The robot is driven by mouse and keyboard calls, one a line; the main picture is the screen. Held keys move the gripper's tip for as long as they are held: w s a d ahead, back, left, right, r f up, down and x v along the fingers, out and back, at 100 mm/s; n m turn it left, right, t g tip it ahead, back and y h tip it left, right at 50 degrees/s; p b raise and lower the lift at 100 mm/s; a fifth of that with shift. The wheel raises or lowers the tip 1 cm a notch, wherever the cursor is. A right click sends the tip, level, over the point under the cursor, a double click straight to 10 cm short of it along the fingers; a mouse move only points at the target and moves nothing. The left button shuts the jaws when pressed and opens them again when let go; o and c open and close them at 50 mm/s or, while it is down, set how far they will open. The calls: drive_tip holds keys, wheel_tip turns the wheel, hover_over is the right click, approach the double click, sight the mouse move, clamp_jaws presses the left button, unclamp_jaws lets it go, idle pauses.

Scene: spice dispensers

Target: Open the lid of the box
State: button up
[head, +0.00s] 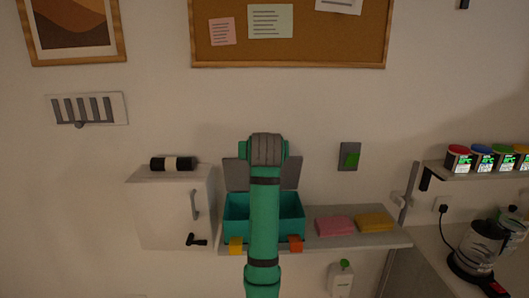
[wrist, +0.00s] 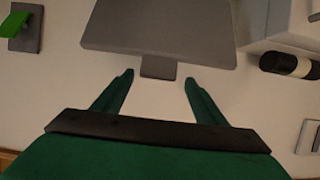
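The teal box (head: 291,209) sits on a shelf, partly hidden behind my arm. Its grey lid (head: 289,174) stands raised at the back edge, and the teal inside shows from above. Two clasps, one yellow (head: 236,246) and one orange (head: 295,245), are on the front. In the wrist view the grey lid (wrist: 160,30) fills the upper middle, with a small tab (wrist: 158,67) at its edge. My gripper (wrist: 158,78) is open and empty, its green fingers spread on either side of the tab in the picture. Contact cannot be told. In the head view my arm hides the fingers.
A white cabinet (head: 170,216) with a black-and-white roll (head: 174,163) on top stands left of the box. Pink (head: 335,225) and yellow (head: 374,222) sponges lie right of it on the shelf (head: 385,241). A grey-plated green switch (head: 350,158) is on the wall.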

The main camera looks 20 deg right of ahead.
drive_tip(key=shift+f, duration=0.2)
drive_tip(key=shift+s, duration=0.15)
drive_tip(key=v, duration=1)
drive_tip(key=shift+s+r, duration=0.2)
drive_tip(key=shift+r, duration=0.05)
